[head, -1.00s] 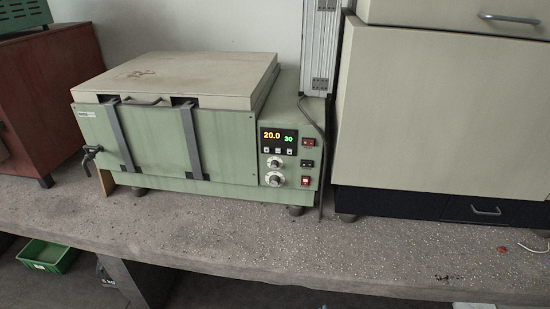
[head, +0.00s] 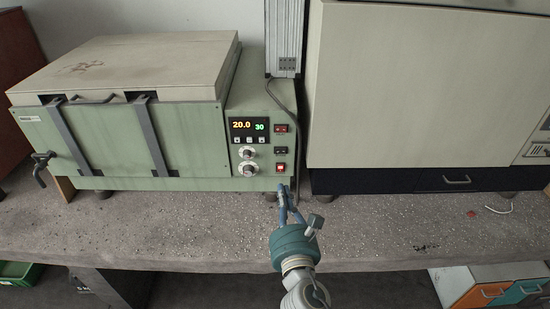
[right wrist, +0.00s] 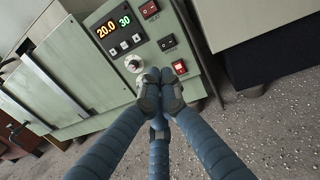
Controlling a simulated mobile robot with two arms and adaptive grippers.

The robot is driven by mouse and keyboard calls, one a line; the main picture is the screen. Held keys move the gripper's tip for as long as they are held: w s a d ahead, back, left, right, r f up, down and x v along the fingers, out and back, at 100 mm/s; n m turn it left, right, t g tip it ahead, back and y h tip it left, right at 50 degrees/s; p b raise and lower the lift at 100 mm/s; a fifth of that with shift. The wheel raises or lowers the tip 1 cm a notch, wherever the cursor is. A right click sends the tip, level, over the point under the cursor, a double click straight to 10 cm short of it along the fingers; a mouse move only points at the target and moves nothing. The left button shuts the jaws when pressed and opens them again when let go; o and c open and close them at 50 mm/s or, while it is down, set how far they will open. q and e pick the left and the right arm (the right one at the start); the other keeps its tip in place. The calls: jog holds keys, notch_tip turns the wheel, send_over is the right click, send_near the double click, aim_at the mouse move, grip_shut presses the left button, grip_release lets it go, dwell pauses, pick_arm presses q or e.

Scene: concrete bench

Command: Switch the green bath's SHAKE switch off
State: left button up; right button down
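The green bath (head: 110,135) stands on the bench with its pale lid down. Its control panel shows a lit display (head: 249,129) reading 20.0 and 30. Beside the display and knobs is a column of switches: a red upper one (head: 281,128), a black middle one (head: 281,150) and a brightly lit red lower one (head: 281,168). The lower switch also shows in the right wrist view (right wrist: 179,67). My right gripper (head: 284,190) is just below the lower switch in the head view. In the right wrist view its blue fingers (right wrist: 160,86) meet at the tips, empty.
A large cream cabinet (head: 410,90) with a dark base stands to the right. A dark cable (head: 291,105) hangs beside the panel, below a metal upright (head: 284,35).

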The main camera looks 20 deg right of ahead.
aim_at(275, 150)
jog(key=w, duration=0.4)
jog(key=w+d+p, duration=0.1)
jog(key=w, duration=0.4)
jog(key=w+d, duration=0.1)
jog(key=w, duration=0.3)
jog(key=shift+w+d+p, duration=0.1)
jog(key=shift+w+p, duration=0.25)
jog(key=shift+w, duration=0.1)
